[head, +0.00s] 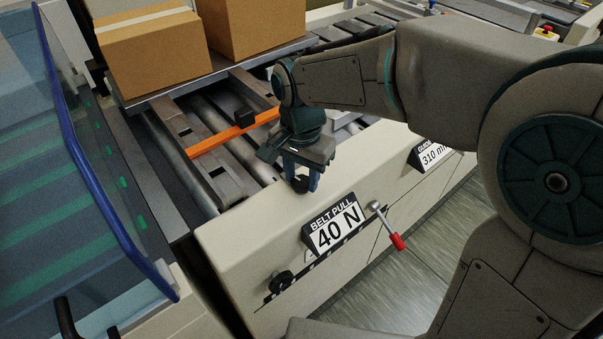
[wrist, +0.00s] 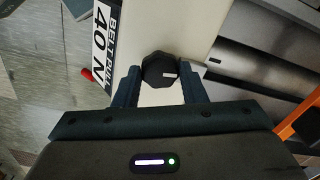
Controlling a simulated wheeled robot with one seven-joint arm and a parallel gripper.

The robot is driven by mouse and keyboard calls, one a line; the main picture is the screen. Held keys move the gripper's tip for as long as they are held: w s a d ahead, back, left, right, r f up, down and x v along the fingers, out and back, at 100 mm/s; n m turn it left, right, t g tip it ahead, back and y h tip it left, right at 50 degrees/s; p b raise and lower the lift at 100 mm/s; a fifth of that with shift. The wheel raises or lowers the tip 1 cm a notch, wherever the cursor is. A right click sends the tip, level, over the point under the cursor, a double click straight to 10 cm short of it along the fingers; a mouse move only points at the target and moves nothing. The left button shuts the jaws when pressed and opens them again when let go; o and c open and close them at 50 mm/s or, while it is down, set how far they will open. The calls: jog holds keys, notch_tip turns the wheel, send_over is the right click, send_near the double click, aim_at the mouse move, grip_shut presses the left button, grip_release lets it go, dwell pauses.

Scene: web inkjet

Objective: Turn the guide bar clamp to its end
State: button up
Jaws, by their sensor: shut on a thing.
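The guide bar clamp appears to be the dark knob with a small white mark (wrist: 159,70) in the wrist view. It sits between the two fingertips of my gripper (wrist: 160,84), which are shut on its sides. In the head view my gripper (head: 301,182) points down at the top of the cream machine housing, with the dark knob mostly hidden between its fingers. An orange bar (head: 236,133) crosses the rollers to the left of the gripper; its edge also shows in the wrist view (wrist: 300,122).
A "BELT PULL 40 N" sign (head: 333,229) stands just below the gripper, beside a red-handled lever (head: 388,224). A second black knob (head: 281,281) is on the front face. Cardboard boxes (head: 153,50) rest at the back left. A blue-edged clear guard (head: 95,150) stands left.

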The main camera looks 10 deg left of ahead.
aim_at(302, 181)
jog(key=shift+a+m, duration=0.1)
jog(key=shift+m, duration=0.7)
jog(key=shift+r, duration=0.1)
jog(key=o, duration=1)
notch_tip(302, 181, up, 14)
jog(key=shift+f+p, duration=0.15)
jog(key=shift+p, duration=0.6)
